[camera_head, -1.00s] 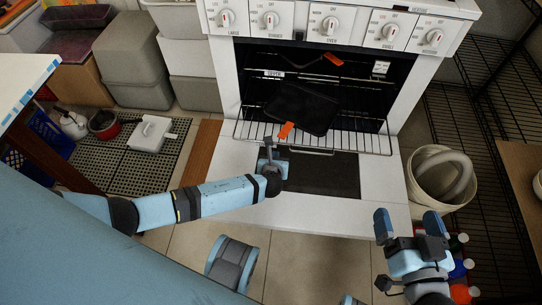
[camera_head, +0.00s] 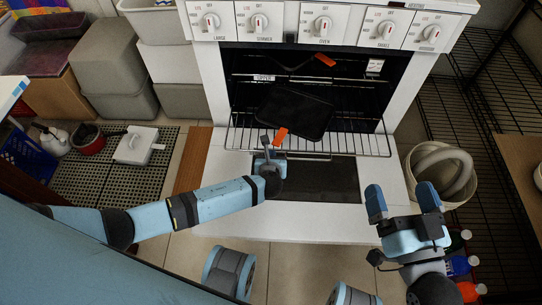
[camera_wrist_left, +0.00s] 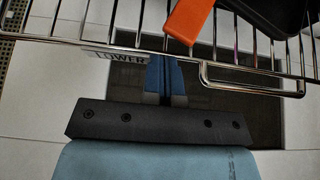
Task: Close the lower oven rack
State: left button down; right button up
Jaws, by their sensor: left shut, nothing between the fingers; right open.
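The lower oven rack (camera_head: 352,143) is a wire shelf sticking out of the front of the oven (camera_head: 213,75), with a black tray (camera_head: 296,110) on it. It also shows in the left wrist view (camera_wrist_left: 285,68), with a wire handle loop and a "LOWER" label (camera_wrist_left: 120,58). My left gripper (camera_head: 266,142) is shut and empty at the rack's front, left of the handle loop. In its wrist view, its fingers (camera_wrist_left: 166,75) reach under the front wires; I cannot tell whether they touch. My right gripper (camera_head: 402,196) is open and empty, right of the oven door.
The open oven door (camera_head: 330,222) lies flat below the rack. An upper rack (camera_head: 345,78) sits inside the oven. A white bin (camera_head: 412,165) stands at right, near my right gripper. Grey crates (camera_head: 120,70) stand at left, and bottles (camera_head: 460,265) at lower right.

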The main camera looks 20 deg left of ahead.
pick_arm(q)
jog(key=shift+w, duration=0.1)
send_near(275, 105)
jog(key=f, duration=0.2)
jog(key=s+f+b, duration=0.1)
jog(key=f, duration=0.1)
jog(key=shift+s+d+f, duration=0.2)
jog(key=w, duration=0.2)
jog(key=w+a+b, duration=0.1)
jog(key=w, duration=0.1)
jog(key=shift+a, duration=0.1)
jog(key=w+b, duration=0.1)
jog(key=w, duration=0.1)
jog(key=w+a+b, duration=0.1)
jog(key=w, duration=0.2)
jog(key=shift+a, duration=0.2)
jog(key=shift+w+a+b, duration=0.1)
jog(key=shift+w+b, duration=0.2)
jog(key=shift+w, duration=0.1)
jog(key=shift+w+a+r, duration=0.15)
jog(key=shift+r, duration=0.15)
pick_arm(e)
jog(key=shift+s+a+f+y, duration=0.15)
jog(key=shift+a+f+y, duration=0.4)
jog(key=shift+f, duration=0.25)
